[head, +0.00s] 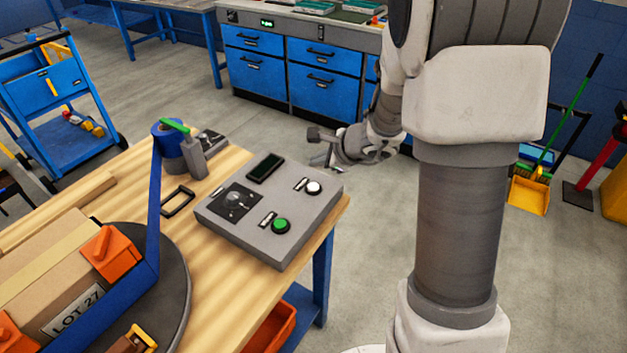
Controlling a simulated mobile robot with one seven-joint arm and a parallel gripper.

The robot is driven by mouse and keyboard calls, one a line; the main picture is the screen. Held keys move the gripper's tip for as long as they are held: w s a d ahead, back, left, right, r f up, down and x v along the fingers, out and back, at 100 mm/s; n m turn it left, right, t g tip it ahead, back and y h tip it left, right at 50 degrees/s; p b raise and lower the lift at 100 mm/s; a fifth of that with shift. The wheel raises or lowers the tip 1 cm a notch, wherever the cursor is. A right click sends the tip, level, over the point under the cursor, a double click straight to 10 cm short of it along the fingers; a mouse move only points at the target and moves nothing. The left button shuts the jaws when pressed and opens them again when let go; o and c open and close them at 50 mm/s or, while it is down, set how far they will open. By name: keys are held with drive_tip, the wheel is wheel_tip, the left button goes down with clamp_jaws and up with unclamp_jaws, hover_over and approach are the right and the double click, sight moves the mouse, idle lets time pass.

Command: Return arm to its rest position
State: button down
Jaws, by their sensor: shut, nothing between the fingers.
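My arm stands upright at the right of the head view. Its forearm reaches back and ends in my gripper (325,150), which is small in the picture. My gripper is shut and empty, in the air beyond the far right corner of the wooden table (215,285). It appears just past the grey control panel (270,210) and apart from it. The panel has a dark screen, a knob, a white button (313,187) and a green button (281,225).
A round dark turntable (180,290) bears a cardboard box (60,285) with orange corner pieces and a blue strap (154,210). Blue drawer cabinets (255,75) stand behind. A blue cart (50,85) stands at the left. A dustpan (528,195) stands at the right. Grey floor between is clear.

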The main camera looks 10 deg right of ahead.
idle(0.3)
drive_tip(key=s+a+r+n+g+y+p, duration=0.1)
drive_tip(key=s+a+r+n, duration=0.3)
drive_tip(key=s+r+n, duration=0.25)
drive_tip(key=s+a+r+n+g+y, duration=0.1)
drive_tip(key=s+a+r+n, duration=0.3)
drive_tip(key=s+r+n, duration=0.25)
drive_tip(key=s+d+r+n+h, duration=0.2)
drive_tip(key=s+d+n+h, duration=0.1)
drive_tip(key=s, duration=0.4)
drive_tip(key=s+d+r+n+h+p, duration=0.1)
drive_tip(key=s+d+r+n+h, duration=0.1)
drive_tip(key=s, duration=0.6)
drive_tip(key=d+n+h, duration=0.1)
drive_tip(key=d+n, duration=0.1)
drive_tip(key=n, duration=0.1)
drive_tip(key=shift+s+r+n+g, duration=0.2)
drive_tip(key=shift+r+n+g, duration=0.1)
drive_tip(key=shift+d, duration=0.1)
